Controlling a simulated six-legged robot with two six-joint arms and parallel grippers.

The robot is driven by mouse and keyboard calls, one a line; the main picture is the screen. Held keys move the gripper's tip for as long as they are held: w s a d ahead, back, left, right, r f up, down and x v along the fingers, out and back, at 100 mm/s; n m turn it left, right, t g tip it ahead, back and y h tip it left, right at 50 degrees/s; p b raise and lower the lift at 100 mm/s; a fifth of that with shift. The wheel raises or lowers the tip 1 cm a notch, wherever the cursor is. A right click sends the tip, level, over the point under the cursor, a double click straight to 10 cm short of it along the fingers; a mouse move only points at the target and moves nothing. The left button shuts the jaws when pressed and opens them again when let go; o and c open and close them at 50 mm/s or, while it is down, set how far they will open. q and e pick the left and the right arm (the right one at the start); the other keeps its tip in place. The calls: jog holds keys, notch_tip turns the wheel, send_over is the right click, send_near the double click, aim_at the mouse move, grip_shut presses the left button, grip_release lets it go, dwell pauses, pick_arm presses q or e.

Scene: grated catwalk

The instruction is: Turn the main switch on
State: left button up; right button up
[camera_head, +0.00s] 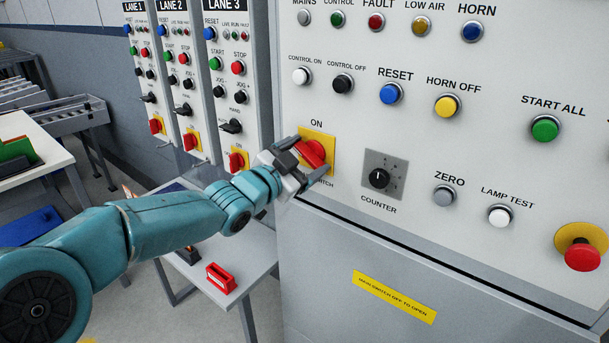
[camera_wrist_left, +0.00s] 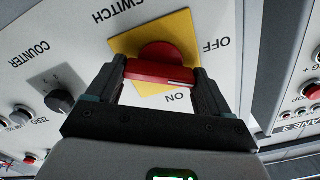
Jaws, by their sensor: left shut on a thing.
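The main switch is a red rotary handle (camera_head: 311,151) on a yellow plate (camera_head: 328,143), low on the left side of the large light-grey panel. ON is printed above it in the head view; the lower label is partly hidden. My left gripper (camera_head: 305,160) is shut on the handle. In the upside-down left wrist view, the fingers (camera_wrist_left: 158,73) sit at both ends of the red handle (camera_wrist_left: 160,69). A white line marks its right part. ON shows below the handle and OFF to its right. I cannot tell the handle's exact setting. My right gripper is out of view.
A red emergency button (camera_head: 582,256) is at the lower right. Lane panels (camera_head: 232,100) with buttons stand at the left. A small table (camera_head: 250,262) holding a red item (camera_head: 221,278) is below my arm.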

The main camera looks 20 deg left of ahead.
pick_arm(q)
jog(key=m+b, duration=0.2)
jog(key=shift+m+b, duration=0.3)
jog(key=shift+m, duration=0.1)
jog(key=m+b, duration=0.2)
jog(key=shift+d+m, duration=0.1)
jog(key=shift+m, duration=0.3)
jog(key=m+b, duration=0.1)
jog(key=m, duration=0.2)
jog(key=shift+s+f+b, duration=0.1)
jog(key=shift+b, duration=0.2)
jog(key=shift+d+f+m+b, duration=0.1)
jog(key=shift+m+b, duration=0.45)
jog(key=shift+m, duration=1.05)
